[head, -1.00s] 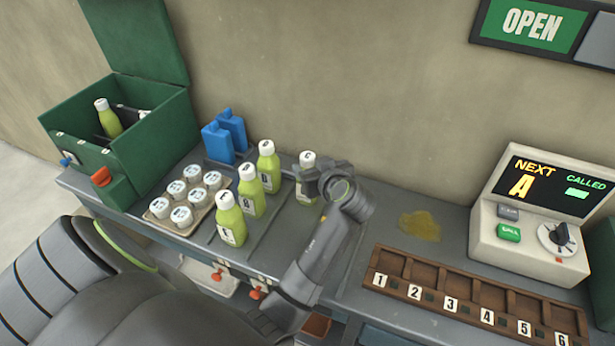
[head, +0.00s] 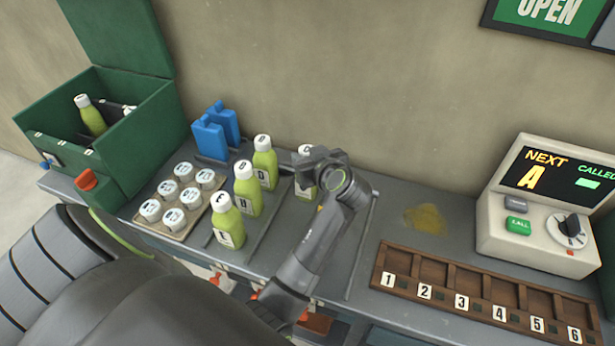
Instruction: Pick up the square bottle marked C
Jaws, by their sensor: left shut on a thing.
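My left gripper (head: 318,166) is at the back of the table, right of the row of bottles, shut on a white-capped bottle (head: 305,184). The gripper and wrist cover much of that bottle; its cap mark looks like C, but its body shape is hard to tell. It stands about upright; I cannot tell whether its base touches the table. Left of it are three green juice bottles with white caps: one marked E (head: 227,225) in front, one that looks like B (head: 247,192) in the middle, and one that looks like D (head: 265,166) behind. My right gripper is not in view.
An open green box (head: 150,118) holds another green bottle (head: 90,117). A numbered wooden rack (head: 452,305) and a display unit (head: 535,235) stand right, near a yellow spill (head: 426,219).

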